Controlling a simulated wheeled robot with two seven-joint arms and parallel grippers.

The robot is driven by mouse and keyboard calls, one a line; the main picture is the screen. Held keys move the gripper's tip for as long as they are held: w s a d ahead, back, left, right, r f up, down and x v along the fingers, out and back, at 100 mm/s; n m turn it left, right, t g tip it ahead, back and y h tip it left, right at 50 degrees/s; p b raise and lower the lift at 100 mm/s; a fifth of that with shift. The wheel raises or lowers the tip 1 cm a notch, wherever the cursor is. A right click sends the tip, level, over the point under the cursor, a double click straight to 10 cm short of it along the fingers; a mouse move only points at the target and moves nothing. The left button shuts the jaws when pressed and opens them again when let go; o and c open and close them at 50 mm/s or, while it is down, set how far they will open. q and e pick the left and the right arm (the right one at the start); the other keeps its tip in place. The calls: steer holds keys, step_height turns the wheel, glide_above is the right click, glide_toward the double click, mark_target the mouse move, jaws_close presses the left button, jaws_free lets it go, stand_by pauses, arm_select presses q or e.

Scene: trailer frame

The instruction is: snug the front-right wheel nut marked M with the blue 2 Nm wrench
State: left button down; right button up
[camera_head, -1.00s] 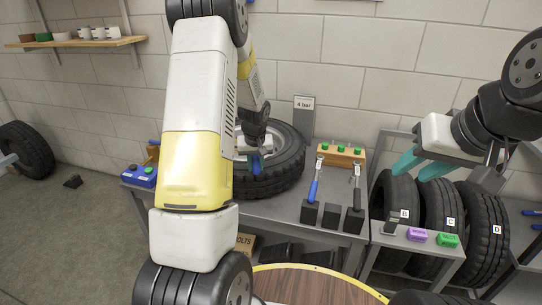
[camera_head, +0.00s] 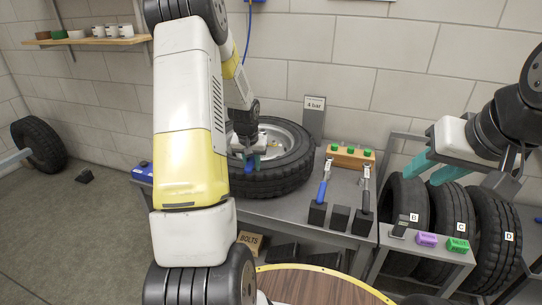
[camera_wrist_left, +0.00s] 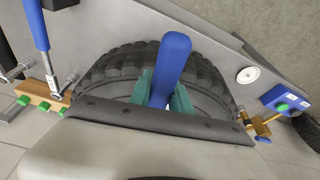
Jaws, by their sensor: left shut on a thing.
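A wheel (camera_head: 292,176) lies flat on the grey bench (camera_head: 305,205), its silver rim partly hidden behind my left arm. My left gripper (camera_head: 249,160) is over the near left part of the wheel. It is shut on a blue-handled tool (camera_head: 250,167); in the left wrist view the blue handle (camera_wrist_left: 170,62) stands between its teal fingers (camera_wrist_left: 162,92). The tool's working end is hidden, so contact with a nut cannot be told. No nut marked M can be made out. My right gripper (camera_head: 428,172) is open and empty at the right, above the upright tyres.
A blue-handled wrench (camera_head: 323,184) and a grey one (camera_head: 364,188) stand in black holders; the holder between them (camera_head: 339,218) is empty. A wooden block with green knobs (camera_head: 350,158) stands behind. A blue box (camera_head: 143,172) sits at the bench's left end. Tyres stand at right.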

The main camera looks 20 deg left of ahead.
arm_select(q)
steer(key=shift+a, duration=0.15)
steer(key=shift+a+m+h, duration=0.3)
steer(key=shift+a+m, duration=0.7)
steer(key=shift+a, duration=0.55)
steer(key=shift+w+a+m, duration=0.15)
steer(key=shift+a+m, duration=0.75)
steer(key=shift+a, duration=0.65)
steer(key=shift+w+a+m+h, duration=0.2)
steer(key=shift+a+m, duration=0.2)
steer(key=shift+a, duration=0.3)
steer(key=shift+w+a+m+h, duration=0.2)
steer(key=shift+a+m, duration=0.2)
steer(key=shift+a, duration=0.25)
steer(key=shift+s+d+n, duration=0.2)
steer(key=shift+d+n, duration=0.1)
steer(key=shift+d, duration=0.35)
steer(key=shift+s+d+n, duration=0.15)
steer(key=shift+d+n, duration=0.15)
steer(key=shift+d, duration=0.3)
steer(key=shift+s+d+n, duration=0.1)
steer(key=shift+d+n, duration=0.05)
steer(key=shift+n, duration=0.15)
